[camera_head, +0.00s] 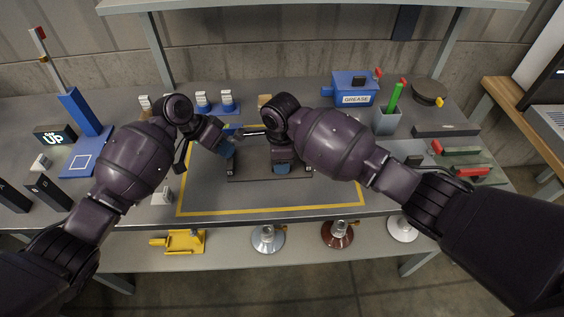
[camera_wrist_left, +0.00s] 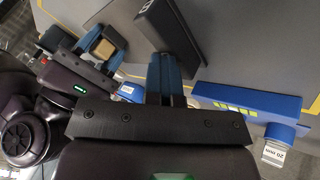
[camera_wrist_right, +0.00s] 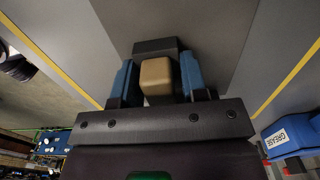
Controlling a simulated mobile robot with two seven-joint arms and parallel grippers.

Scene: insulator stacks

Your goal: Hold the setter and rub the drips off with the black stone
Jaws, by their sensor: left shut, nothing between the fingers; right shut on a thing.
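My right gripper (camera_head: 283,168) is shut on a tan block (camera_wrist_right: 157,78). A black block (camera_wrist_right: 156,46), perhaps the black stone, shows directly beyond it, seemingly joined to it. The tan block also shows in the left wrist view (camera_wrist_left: 103,48). My left gripper (camera_head: 229,150) is shut and empty; its blue fingers also show in the left wrist view (camera_wrist_left: 165,75). A dark upright block (camera_wrist_left: 168,32) stands close by its fingertips; I cannot tell whether they touch. A dark flat plate (camera_head: 245,171), possibly the setter, lies below both grippers. No drips can be made out.
A yellow line (camera_head: 270,209) frames the work area. A blue strip (camera_wrist_left: 240,102) lies beside the left gripper. The blue GREASE box (camera_head: 355,90) and a cup (camera_head: 386,122) with a green stick stand at the back right. Black blocks (camera_head: 48,191) stand at the left.

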